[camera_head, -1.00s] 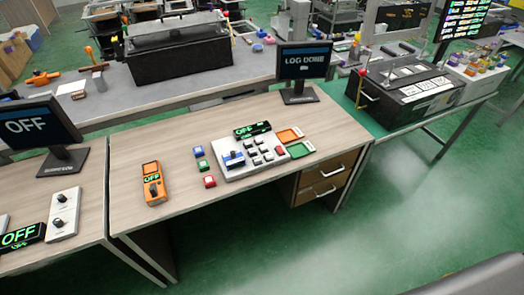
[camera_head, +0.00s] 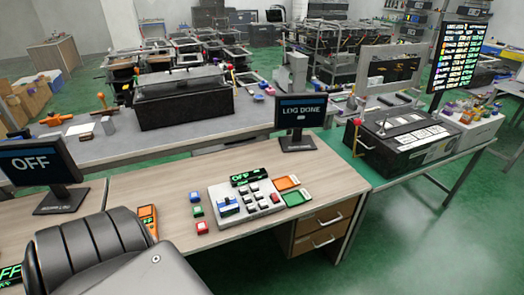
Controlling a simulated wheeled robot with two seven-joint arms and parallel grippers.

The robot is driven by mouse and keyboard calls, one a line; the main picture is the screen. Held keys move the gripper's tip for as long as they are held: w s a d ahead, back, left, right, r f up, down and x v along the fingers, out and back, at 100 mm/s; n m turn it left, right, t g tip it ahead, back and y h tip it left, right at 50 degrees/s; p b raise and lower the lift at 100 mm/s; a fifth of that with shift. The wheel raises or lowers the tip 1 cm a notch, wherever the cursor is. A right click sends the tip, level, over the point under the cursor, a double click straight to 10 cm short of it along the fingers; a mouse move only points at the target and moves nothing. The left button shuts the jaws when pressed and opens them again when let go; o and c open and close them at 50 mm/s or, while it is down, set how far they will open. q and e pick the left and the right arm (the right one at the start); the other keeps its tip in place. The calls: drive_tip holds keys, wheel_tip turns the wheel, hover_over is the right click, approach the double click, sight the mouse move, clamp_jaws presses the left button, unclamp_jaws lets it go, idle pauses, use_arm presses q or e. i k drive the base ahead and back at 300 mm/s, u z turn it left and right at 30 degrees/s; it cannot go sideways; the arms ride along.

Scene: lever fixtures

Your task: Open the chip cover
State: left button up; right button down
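No part is clearly labelled as the chip cover. A black box (camera_head: 415,158) with a lever and red knob (camera_head: 357,122) stands on the green-topped table at the right, with white strips on its top. A larger black box (camera_head: 186,108) with a grey lid sits on the grey bench behind; its lid looks down. A white console (camera_head: 247,206) with a blue switch, several buttons and a green-lit display is on the wooden desk. Neither gripper is in view. A dark ribbed and grey part, apparently my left arm, covers the lower left.
A monitor (camera_head: 301,114) reading LOG DONE stands at the desk's back right. Another monitor (camera_head: 38,164) reads OFF at the left. An orange handheld device (camera_head: 148,220) is partly hidden by the arm. Orange and green trays (camera_head: 297,197) lie beside the console. Open green floor shows at lower right.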

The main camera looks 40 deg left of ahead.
sight(228, 203)
drive_tip(key=i, duration=0.55)
drive_tip(key=u, duration=1.55)
